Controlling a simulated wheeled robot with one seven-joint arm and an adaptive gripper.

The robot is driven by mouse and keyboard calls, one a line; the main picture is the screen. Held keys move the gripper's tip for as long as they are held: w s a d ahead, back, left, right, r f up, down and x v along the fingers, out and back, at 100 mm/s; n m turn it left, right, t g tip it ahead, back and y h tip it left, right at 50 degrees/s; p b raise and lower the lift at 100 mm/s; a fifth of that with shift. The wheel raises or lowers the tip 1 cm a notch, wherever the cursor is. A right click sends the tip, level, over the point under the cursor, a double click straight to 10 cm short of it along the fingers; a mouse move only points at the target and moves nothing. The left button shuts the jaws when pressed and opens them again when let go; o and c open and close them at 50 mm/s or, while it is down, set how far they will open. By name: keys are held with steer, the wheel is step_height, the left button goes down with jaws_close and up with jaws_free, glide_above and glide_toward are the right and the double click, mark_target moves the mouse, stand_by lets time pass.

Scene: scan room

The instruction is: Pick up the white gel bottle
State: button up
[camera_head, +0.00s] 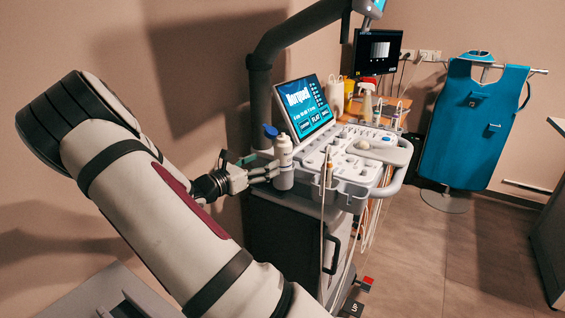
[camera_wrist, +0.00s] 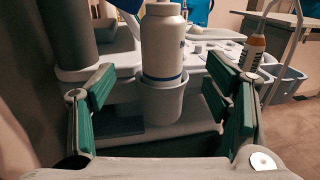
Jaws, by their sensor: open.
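The white gel bottle (camera_head: 283,155) has a blue cap and stands upright in a holder at the left side of the ultrasound console (camera_head: 330,172). In the wrist view the white bottle (camera_wrist: 163,45) sits in a round grey-white cup (camera_wrist: 162,101), its top cut off by the frame. My gripper (camera_head: 262,172) is beside the bottle in the head view. In the wrist view my gripper (camera_wrist: 163,95) is open, with its green-padded fingers to the left and right of the bottle and cup, apart from both. Nothing is between the pads in their grip.
The console's lit screen (camera_head: 305,108) stands behind the bottle. A dark pillar (camera_wrist: 68,30) stands to the left. Other bottles stand farther back.

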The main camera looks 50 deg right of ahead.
mark_target(277, 157)
steer(key=d, duration=0.3)
steer(key=s+d+b, duration=0.1)
steer(key=d, duration=0.5)
steer(key=shift+s+f, duration=0.15)
steer(key=c, duration=1.5)
